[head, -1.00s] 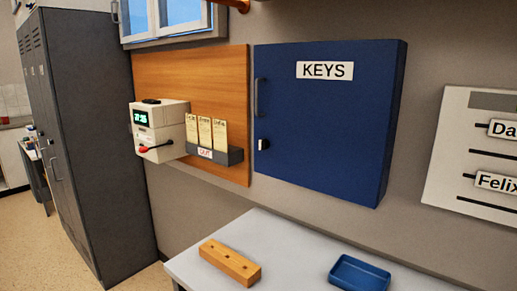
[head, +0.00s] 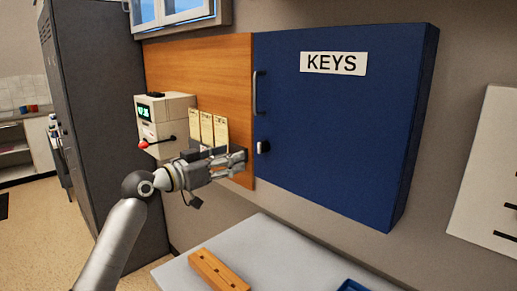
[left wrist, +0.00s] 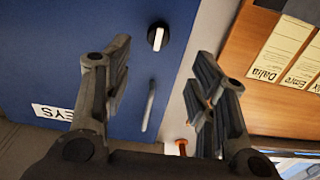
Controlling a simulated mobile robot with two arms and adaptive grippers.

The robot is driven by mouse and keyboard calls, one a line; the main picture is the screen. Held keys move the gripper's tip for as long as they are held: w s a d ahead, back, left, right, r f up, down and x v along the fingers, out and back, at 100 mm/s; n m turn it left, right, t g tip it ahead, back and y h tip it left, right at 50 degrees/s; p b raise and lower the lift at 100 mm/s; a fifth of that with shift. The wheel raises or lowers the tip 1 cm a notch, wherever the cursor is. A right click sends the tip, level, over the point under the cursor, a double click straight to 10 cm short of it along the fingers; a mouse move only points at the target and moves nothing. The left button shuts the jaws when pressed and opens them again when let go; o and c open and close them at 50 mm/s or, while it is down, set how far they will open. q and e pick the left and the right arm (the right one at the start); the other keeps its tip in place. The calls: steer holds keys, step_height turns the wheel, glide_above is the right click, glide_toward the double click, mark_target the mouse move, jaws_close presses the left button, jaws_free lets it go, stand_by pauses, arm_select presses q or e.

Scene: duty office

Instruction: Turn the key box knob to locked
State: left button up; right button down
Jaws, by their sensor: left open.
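The blue key box (head: 340,120) hangs on the wall with its door shut and a white KEYS label (head: 333,63). Its knob (head: 263,147), black with a white bar, sits low on the door's left side, below the vertical handle (head: 259,92). In the left wrist view, which is turned over, the knob (left wrist: 158,36) shows ahead, above the gap between the fingers, and the handle (left wrist: 149,105) lies between them. My left gripper (head: 240,160) is open and empty, just left of the knob and apart from it. My right gripper is not in view.
A wooden board (head: 220,75) left of the box carries a card rack with cards (head: 207,128) and a time clock (head: 160,118) with a red-tipped lever. A table (head: 265,245) below holds a wooden block (head: 218,270) and a blue tray (head: 352,286).

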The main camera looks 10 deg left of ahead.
mark_target(258, 150)
arm_select(q)
steer(key=p+x, duration=0.1)
steer(key=x, duration=0.4)
steer(key=shift+d, duration=0.15)
steer(key=p+x, duration=0.1)
steer(key=x, duration=0.3)
steer(key=shift+w+d, duration=0.2)
steer(key=shift+w, duration=0.15)
steer(key=c, duration=1)
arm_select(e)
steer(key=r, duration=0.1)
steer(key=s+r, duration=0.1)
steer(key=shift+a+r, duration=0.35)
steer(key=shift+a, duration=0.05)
